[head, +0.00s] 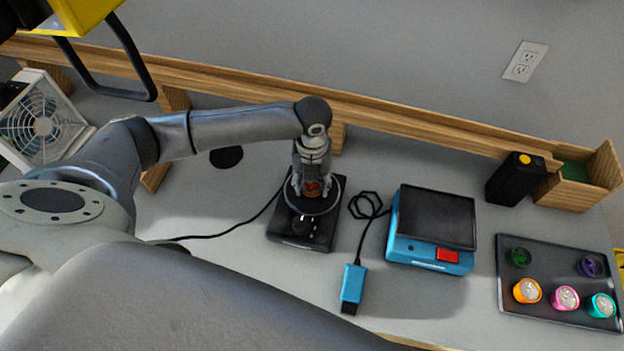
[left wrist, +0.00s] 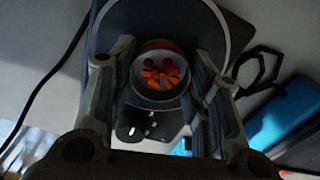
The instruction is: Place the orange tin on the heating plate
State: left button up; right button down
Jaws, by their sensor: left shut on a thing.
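My left gripper (head: 312,182) is shut on a round tin with an orange rim and orange pieces inside, the orange tin (left wrist: 160,72). Only a small reddish part of it (head: 313,188) shows between the fingers in the head view. The gripper points down over the round top of a small black device, the heating plate (head: 316,236). In the left wrist view the tin lies within the plate's pale round rim (left wrist: 226,22), towards the near side. I cannot tell whether the tin touches the plate. My right gripper is not in view.
A blue device with a black top (head: 433,220) stands right of the plate, a blue block on a cable (head: 352,287) before it. A dark tray (head: 548,258) at the right holds several coloured cups, one orange-rimmed. A wooden ledge (head: 420,125) runs behind. A fan (head: 40,122) stands far left.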

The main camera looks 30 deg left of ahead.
aim_at(312, 183)
pick_arm(q)
jog(key=shift+f, duration=0.15)
jog(key=o, duration=1)
jog(key=shift+c, duration=0.2)
notch_tip(312, 183, up, 8)
jog(key=shift+f+b, duration=0.1)
jog(key=shift+b, duration=0.45)
